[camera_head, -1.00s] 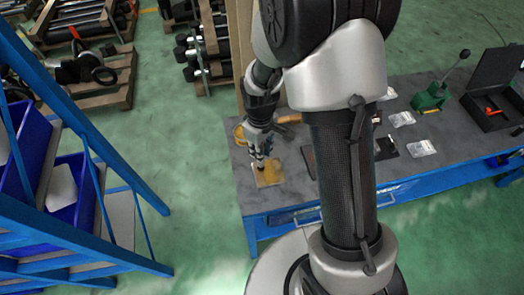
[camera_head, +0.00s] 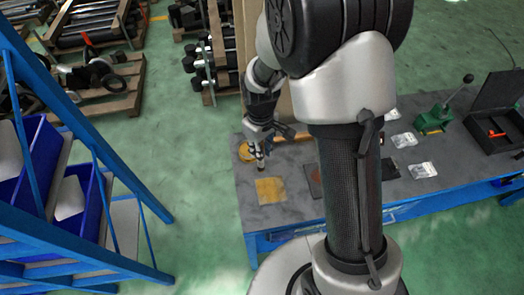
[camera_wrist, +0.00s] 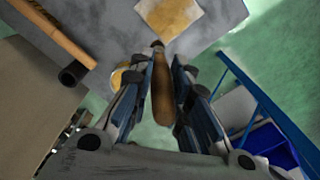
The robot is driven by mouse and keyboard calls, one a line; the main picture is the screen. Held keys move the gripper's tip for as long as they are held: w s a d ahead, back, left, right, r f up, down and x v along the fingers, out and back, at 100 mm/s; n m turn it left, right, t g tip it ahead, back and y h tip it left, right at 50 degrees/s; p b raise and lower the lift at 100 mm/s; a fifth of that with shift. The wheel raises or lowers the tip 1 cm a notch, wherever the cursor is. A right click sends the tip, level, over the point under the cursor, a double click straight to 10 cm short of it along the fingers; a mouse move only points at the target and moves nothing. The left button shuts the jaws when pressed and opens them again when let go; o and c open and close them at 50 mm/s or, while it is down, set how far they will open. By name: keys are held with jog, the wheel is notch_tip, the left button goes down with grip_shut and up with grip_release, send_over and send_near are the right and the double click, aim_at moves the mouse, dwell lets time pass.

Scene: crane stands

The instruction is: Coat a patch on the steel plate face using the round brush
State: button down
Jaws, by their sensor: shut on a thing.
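The steel plate (camera_head: 271,190) lies flat on the grey bench near its left end. Its upper face looks yellow-amber, with paler edges in the wrist view (camera_wrist: 170,14). My gripper (camera_head: 259,158) is above the bench, just behind the plate. It is shut on the round brush, whose wooden handle (camera_wrist: 162,92) runs between the fingers in the wrist view. The brush tip points toward the plate side, apart from the plate in the picture; its bristles are hard to make out. A round yellow tin (camera_head: 245,152) stands beside the gripper, partly hidden.
A dark flat piece (camera_head: 313,180) lies right of the plate. Clear bags (camera_head: 422,170), a green press (camera_head: 434,120) and a black open case (camera_head: 497,122) are farther right. Blue shelving with bins (camera_head: 80,195) stands left, across open green floor.

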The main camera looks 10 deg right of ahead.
jog(key=shift+r+p, duration=0.6)
jog(key=shift+r, duration=0.5)
